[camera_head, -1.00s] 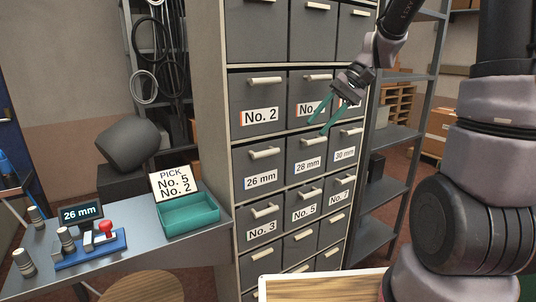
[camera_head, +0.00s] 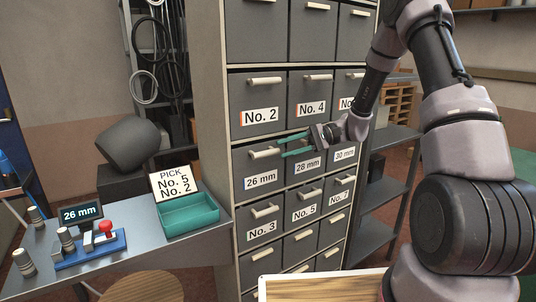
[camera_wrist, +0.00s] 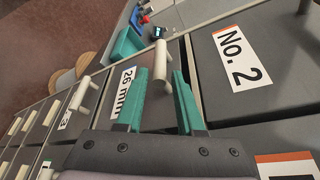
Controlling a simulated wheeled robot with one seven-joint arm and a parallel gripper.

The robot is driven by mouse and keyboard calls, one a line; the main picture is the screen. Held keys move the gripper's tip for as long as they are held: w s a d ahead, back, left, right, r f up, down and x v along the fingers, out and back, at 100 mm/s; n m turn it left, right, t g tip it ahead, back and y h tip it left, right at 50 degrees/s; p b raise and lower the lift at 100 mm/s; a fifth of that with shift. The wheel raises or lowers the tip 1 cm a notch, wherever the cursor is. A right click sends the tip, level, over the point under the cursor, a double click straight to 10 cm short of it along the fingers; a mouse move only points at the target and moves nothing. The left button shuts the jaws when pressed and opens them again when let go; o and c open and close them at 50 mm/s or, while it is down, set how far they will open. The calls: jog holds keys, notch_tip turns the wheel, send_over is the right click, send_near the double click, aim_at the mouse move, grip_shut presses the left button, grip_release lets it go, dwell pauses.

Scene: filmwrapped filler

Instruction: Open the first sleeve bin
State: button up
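The grey bin labelled 26 mm (camera_head: 246,187) is in the left column of the cabinet and looks closed. Its pale bar handle (camera_head: 264,153) is on its upper front. My gripper (camera_head: 281,147) is open, with its teal fingers pointing left at this handle. In the wrist view the handle (camera_wrist: 160,62) lies between the two fingertips, with gaps on both sides; I cannot tell whether it is deep between them. The 26 mm label (camera_wrist: 124,92) is partly hidden by a finger. A small display (camera_head: 80,213) reads 26 mm. A card (camera_head: 172,184) reads PICK No. 5, No. 2.
Bin No. 2 (camera_head: 258,95) is directly above and bin No. 3 (camera_head: 262,237) directly below. Bin 28 mm (camera_head: 307,178) is to the right, beneath my gripper. A teal tray (camera_head: 190,213) sits on the metal bench left of the cabinet. Open shelving stands to the right.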

aim_at(276, 150)
jog(key=shift+x, duration=3.2)
jog(key=shift+c, duration=0.4)
grip_shut()
